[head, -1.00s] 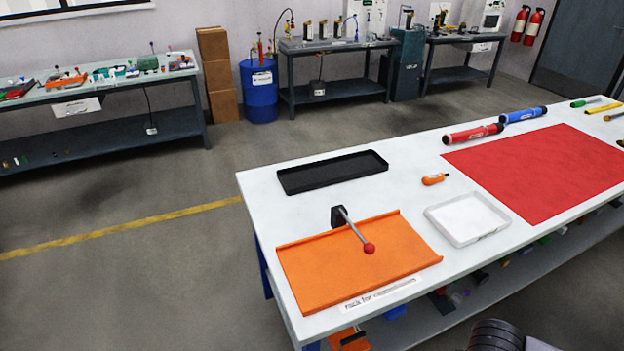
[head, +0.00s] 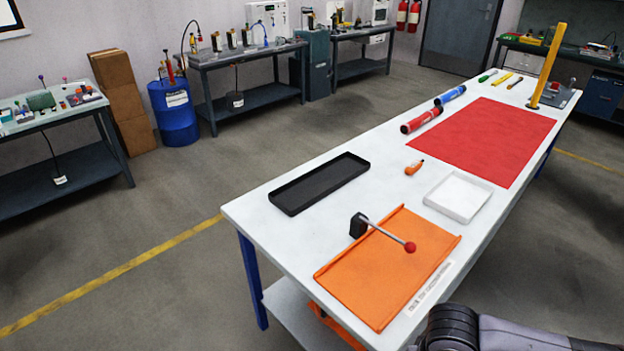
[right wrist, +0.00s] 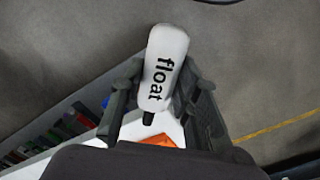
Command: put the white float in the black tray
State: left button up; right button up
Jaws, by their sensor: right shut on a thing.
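The white float (right wrist: 166,45), a white bottle-like piece marked "float" with a black tip, shows in the right wrist view. My right gripper (right wrist: 160,82) is shut on it, one finger on each side, and holds it off the floor and table. The black tray (head: 318,184) is long, shallow and empty, and lies near the far left edge of the white table in the head view. My right arm comes in at the bottom right of the head view, and the float does not show there. My left gripper is not in view.
An orange rack (head: 390,275) with a red-knobbed lever (head: 385,233) lies nearer than the tray. Bare tabletop surrounds the black tray.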

aim_at(322, 182)
jog(key=i+j, duration=0.3)
jog(key=i+j+z, duration=0.15)
jog(key=i+j, duration=0.15)
jog(key=j, duration=0.2)
jog(key=i+j, duration=0.3)
jog(key=j, duration=0.15)
jog(key=i+j+z, duration=0.15)
jog(key=i+j, duration=0.15)
jog(key=j, duration=0.15)
